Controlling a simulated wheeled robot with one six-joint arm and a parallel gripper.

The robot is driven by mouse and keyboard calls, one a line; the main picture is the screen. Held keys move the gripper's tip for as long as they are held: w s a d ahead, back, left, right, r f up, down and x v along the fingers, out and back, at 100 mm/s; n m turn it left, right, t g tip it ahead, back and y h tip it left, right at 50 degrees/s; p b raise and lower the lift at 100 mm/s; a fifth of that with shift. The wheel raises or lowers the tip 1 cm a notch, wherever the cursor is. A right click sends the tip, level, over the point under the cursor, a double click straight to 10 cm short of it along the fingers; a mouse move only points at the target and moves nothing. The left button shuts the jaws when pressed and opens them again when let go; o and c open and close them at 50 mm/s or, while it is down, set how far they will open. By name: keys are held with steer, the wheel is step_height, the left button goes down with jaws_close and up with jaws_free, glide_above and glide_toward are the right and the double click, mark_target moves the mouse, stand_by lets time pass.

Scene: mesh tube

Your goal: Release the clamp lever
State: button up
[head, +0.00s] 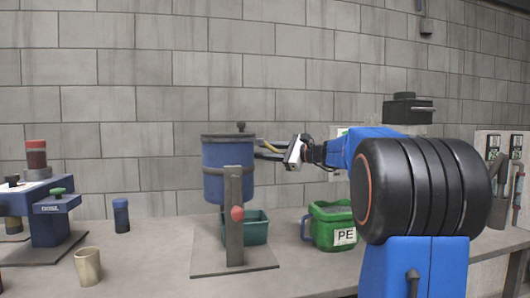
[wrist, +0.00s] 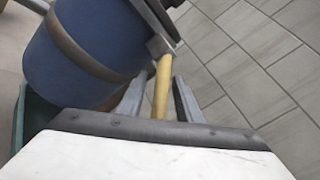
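The clamp lever is a yellow handle (wrist: 162,88) in the wrist view, joined to a grey metal bracket (wrist: 160,45) at the blue drum's rim. In the head view the yellow lever (head: 267,145) shows as a thin strip right of the blue drum (head: 228,170). My gripper (wrist: 159,97) is open, with one grey finger on each side of the lever. Gaps show between the lever and both fingers, and I cannot tell whether either touches it. In the head view my gripper (head: 268,150) reaches leftward to the drum's upper right side. The lever's near end is hidden behind my gripper's body.
The drum sits on a grey stand (head: 234,205) with a red knob (head: 237,213). A teal bin (head: 257,227) is below it. A green PE container (head: 331,226) is right, under my arm. A blue-capped jar (head: 121,215) and beige cup (head: 88,266) stand left.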

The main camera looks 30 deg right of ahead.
steer(key=shift+c, duration=0.6)
jaws_close()
steer(key=shift+s+d+r+n+g+h, duration=0.1)
steer(key=shift+d+r+n+g+h, duration=0.1)
steer(key=shift+n+g+h, duration=0.35)
steer(key=shift+s+d+r+n+g+h, duration=0.1)
steer(key=shift+d+r+n+g+h, duration=0.15)
steer(key=shift+n+g+h, duration=0.3)
steer(key=shift+d+r+n+g+h, duration=0.15)
steer(key=shift+d+n+g+h, duration=0.05)
steer(key=shift+n+g+h, duration=0.35)
steer(key=shift+o, duration=0.6)
jaws_free()
